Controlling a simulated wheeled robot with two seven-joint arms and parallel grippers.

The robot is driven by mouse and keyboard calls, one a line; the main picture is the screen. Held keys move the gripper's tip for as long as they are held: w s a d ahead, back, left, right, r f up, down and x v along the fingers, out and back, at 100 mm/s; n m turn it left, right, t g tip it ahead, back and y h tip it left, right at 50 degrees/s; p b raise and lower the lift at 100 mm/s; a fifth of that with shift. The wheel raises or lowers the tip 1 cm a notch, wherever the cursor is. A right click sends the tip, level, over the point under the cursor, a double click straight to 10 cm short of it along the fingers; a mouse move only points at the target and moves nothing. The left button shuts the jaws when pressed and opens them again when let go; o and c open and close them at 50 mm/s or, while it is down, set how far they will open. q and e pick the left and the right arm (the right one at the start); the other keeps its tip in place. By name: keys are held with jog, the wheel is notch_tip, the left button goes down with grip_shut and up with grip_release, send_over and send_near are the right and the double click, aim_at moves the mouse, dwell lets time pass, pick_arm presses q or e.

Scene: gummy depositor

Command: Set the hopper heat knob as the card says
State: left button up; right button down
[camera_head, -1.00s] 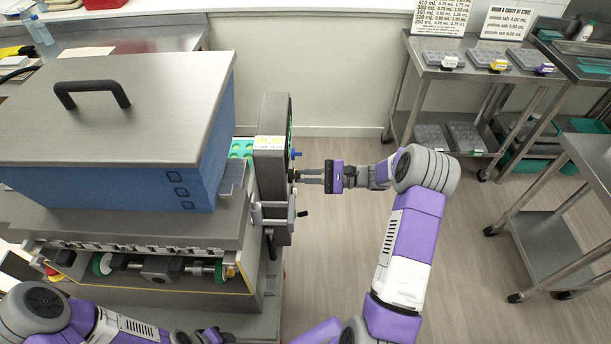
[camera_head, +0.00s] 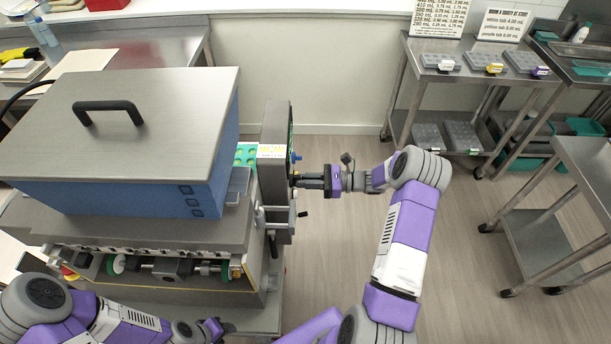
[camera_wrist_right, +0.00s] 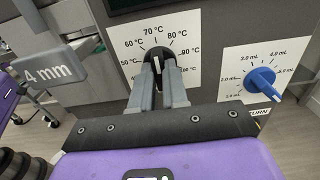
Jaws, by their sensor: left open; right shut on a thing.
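The hopper heat knob (camera_wrist_right: 158,56) is black with a white pointer line, on a white dial marked in °C. The line appears to point near 70 °C; the fingers partly cover the dial. My right gripper (camera_wrist_right: 159,82) is shut on this knob; in the head view the right gripper (camera_head: 300,181) reaches the machine's side panel from the right. My left gripper (camera_head: 218,327) is open, low at the bottom edge, away from the knob. Two printed cards, a left one (camera_head: 440,17) and a right one (camera_head: 503,23), stand at the back; which applies is unclear.
A blue knob (camera_wrist_right: 262,78) on an mL dial sits right of the heat knob. A "4 mm" tag (camera_wrist_right: 55,73) is at left. The blue hopper (camera_head: 120,190) with its grey lid tops the machine. Steel carts (camera_head: 460,70) stand right; floor between is clear.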

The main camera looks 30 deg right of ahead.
jog(key=shift+m+p, duration=1.7)
jog(key=shift+m, duration=2.1)
jog(key=c, duration=1.1)
grip_release()
jog(key=shift+c, duration=0.2)
jog(key=v, duration=0.7)
jog(key=shift+d, duration=0.3)
jog(key=shift+s, duration=0.15)
